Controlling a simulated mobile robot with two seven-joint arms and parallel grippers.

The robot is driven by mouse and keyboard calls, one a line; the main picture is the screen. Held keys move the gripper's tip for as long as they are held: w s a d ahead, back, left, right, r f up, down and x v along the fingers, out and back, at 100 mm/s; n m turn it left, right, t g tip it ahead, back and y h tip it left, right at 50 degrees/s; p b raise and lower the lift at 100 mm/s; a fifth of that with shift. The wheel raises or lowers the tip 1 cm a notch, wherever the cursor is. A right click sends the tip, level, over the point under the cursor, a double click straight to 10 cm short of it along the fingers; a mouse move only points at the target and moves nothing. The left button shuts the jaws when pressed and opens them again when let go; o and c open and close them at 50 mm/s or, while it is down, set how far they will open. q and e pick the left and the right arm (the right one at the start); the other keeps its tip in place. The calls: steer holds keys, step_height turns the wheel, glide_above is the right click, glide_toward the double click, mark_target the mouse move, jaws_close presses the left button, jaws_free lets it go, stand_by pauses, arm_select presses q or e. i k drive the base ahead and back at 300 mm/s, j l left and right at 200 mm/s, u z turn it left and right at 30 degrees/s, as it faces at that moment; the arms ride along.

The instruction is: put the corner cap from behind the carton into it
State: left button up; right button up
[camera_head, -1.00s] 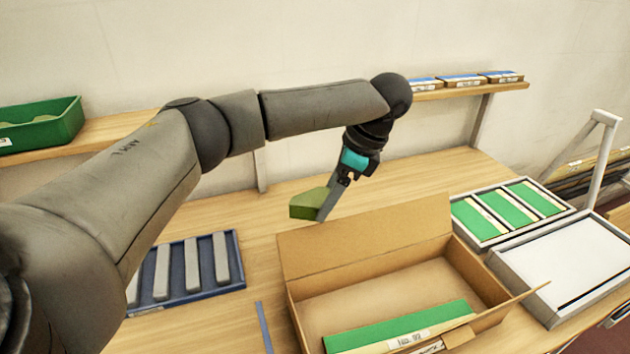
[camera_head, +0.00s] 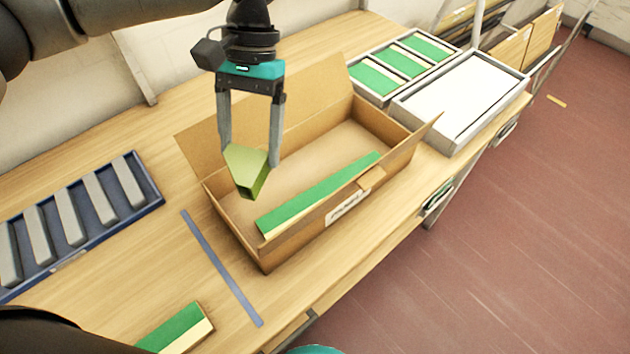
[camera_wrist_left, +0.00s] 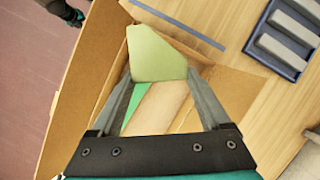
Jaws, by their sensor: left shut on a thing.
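The corner cap (camera_head: 247,170) is a small olive-green block with slanted faces. My left gripper (camera_head: 250,160) is shut on the corner cap and holds it above the left part of the open carton (camera_head: 224,216). The cap also shows between the fingers in the left wrist view (camera_wrist_left: 157,54), with the carton (camera_wrist_left: 75,95) below. The carton has its flaps up and holds a long green-topped bar (camera_head: 318,195) along its front side. My right gripper cannot be made out in the head view; a dark gripper part (camera_wrist_left: 66,12) shows at the top left of the wrist view.
A blue tray with grey bars (camera_head: 150,199) lies left of the carton, and a blue strip (camera_head: 222,268) lies between them. A green-topped block (camera_head: 178,330) is at the front. A tray of green bars (camera_head: 381,97) and a white-topped tray (camera_head: 462,95) stand at the right.

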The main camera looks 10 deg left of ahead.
mark_target(304, 171)
steer(key=u, duration=0.65)
steer(key=l+u, duration=0.15)
steer(key=u, duration=0.2)
steer(key=l+u, duration=0.15)
steer(key=u, duration=0.2)
steer(key=l+u, duration=0.1)
steer(key=u, duration=0.25)
steer(key=k+l, duration=0.2)
steer(key=l, duration=0.2)
steer(key=k+l, duration=0.15)
steer(key=l, duration=0.2)
steer(key=k+l, duration=0.2)
steer(key=l, duration=0.2)
steer(key=k+l, duration=0.2)
steer(key=l, duration=0.2)
steer(key=k+l+u, duration=0.1)
steer(key=l, duration=0.3)
steer(key=i, duration=0.4)
